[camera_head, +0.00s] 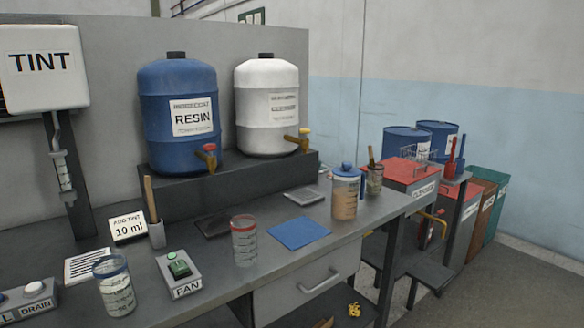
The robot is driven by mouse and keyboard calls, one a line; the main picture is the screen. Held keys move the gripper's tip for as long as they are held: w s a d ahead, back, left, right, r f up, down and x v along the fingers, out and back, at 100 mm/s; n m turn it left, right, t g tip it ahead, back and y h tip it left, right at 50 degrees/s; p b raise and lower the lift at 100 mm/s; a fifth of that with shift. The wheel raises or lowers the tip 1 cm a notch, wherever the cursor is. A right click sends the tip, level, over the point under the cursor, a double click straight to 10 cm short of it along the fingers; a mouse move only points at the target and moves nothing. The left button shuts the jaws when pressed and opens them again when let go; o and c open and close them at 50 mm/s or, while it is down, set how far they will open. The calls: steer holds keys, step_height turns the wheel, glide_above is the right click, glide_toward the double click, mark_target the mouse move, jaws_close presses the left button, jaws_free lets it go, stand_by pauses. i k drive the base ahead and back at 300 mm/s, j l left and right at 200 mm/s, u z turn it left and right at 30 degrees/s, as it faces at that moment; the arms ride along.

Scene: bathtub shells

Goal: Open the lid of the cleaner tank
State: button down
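A grey box-shaped tank with a red lid (408,172) stands past the right end of the workbench. A white label on its front (425,190) looks like it reads "CLEANER", but it is small and blurred. The red lid looks shut and lies flat. A wire rack or basket (428,155) shows at the lid's back right; whether it rests on the lid cannot be told. A yellow-orange tap or handle (432,217) shows below the tank. My gripper is not in view.
Blue drums (405,140) stand behind the tank. Coloured bins (485,210) stand right of it. Floor (525,270) is clear at lower right.

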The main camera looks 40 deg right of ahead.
mark_target(406, 173)
steer(key=z, duration=1.75)
steer(key=i+l, duration=0.4)
steer(key=i, duration=0.2)
steer(key=i+l, duration=0.4)
steer(key=i, duration=0.15)
steer(key=i+l, duration=0.4)
steer(key=i, duration=0.2)
steer(key=i+l+u, duration=0.1)
steer(key=i+l, duration=0.3)
steer(key=i, duration=0.2)
